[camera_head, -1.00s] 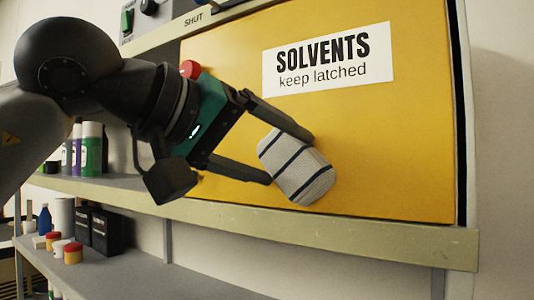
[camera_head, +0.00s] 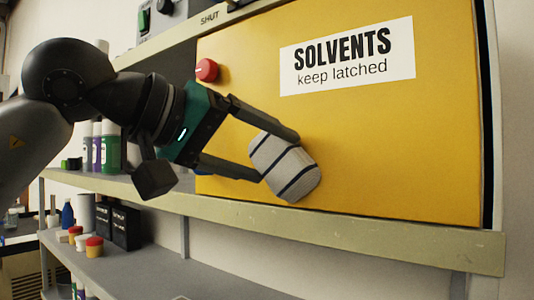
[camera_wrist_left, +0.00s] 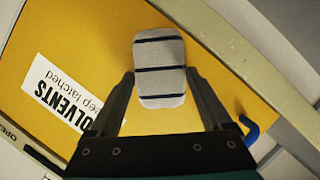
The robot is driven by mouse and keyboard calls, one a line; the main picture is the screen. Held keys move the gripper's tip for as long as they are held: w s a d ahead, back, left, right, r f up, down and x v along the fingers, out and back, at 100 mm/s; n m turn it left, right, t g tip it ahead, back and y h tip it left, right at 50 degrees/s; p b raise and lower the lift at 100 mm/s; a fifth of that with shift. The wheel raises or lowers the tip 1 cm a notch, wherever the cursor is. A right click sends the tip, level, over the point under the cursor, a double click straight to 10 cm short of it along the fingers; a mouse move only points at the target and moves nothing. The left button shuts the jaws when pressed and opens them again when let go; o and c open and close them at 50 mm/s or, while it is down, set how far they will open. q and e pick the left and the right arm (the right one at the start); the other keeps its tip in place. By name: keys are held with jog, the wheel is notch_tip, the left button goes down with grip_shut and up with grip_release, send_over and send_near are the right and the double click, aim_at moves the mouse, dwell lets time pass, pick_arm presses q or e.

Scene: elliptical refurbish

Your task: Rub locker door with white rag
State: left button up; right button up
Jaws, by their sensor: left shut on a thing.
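The yellow locker door (camera_head: 400,150) carries a white sign reading "SOLVENTS keep latched" (camera_head: 347,55) and a red knob (camera_head: 207,70) at its left edge. My left gripper (camera_head: 281,158) is shut on the white rag (camera_head: 285,168), a folded cloth with dark stripes. The rag is at the lower middle of the door, below the sign; whether it touches the door is hard to tell. In the left wrist view the rag (camera_wrist_left: 160,68) sits between the two fingers, over the yellow door (camera_wrist_left: 90,45). My right gripper is not in view.
A pale shelf ledge (camera_head: 350,232) runs under the door. Bottles (camera_head: 108,148) stand on the shelf at left, behind my arm. Black boxes (camera_head: 118,227) and small red-lidded jars (camera_head: 94,247) stand on the lower shelf. A blue hook-like part (camera_wrist_left: 250,130) shows in the left wrist view.

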pick_arm(q)
jog(key=shift+s+a+b, duration=0.25)
jog(key=shift+s+a, duration=0.25)
jog(key=shift+s, duration=0.25)
jog(key=shift+s+a+b, duration=0.2)
jog(key=shift+s+a, duration=0.25)
jog(key=shift+s, duration=0.3)
jog(key=shift+s+a+b, duration=0.25)
jog(key=shift+s+a, duration=0.25)
jog(key=shift+s, duration=0.25)
jog(key=shift+s+a+b, duration=0.4)
jog(key=shift+s+a, duration=0.5)
jog(key=shift+s, duration=0.3)
